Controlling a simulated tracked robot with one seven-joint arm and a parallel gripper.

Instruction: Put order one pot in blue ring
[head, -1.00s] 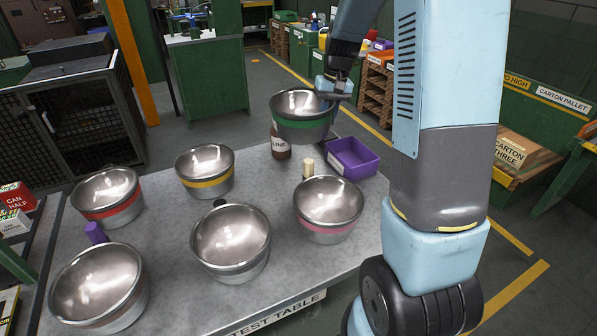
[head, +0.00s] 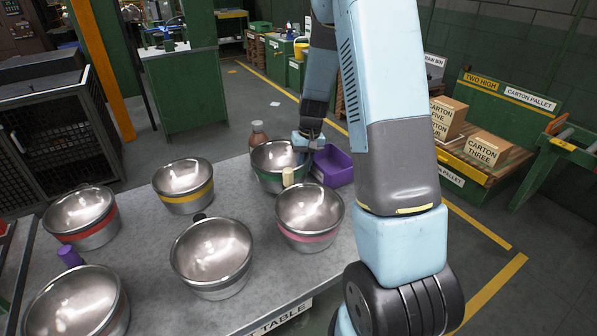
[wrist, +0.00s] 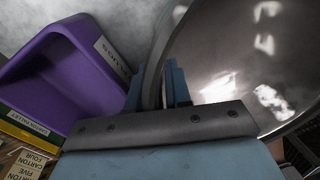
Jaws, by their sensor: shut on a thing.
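My gripper (head: 306,144) is shut on the right rim of the green-banded metal pot (head: 268,180). The pot is upright, at or just above the back of the test table; I cannot tell if it touches. In the wrist view the rim of this pot (wrist: 245,70) passes between my blue fingers (wrist: 167,92). Other metal pots carry yellow (head: 187,197), red (head: 90,229) and pink (head: 309,238) bands. No order label is readable on any pot. I see no blue ring; the space under the held pot is hidden.
A purple bin (head: 334,178) stands close right of the held pot, also in the wrist view (wrist: 75,60). Two plainer pots (head: 213,283) (head: 80,325) stand nearer on the table.

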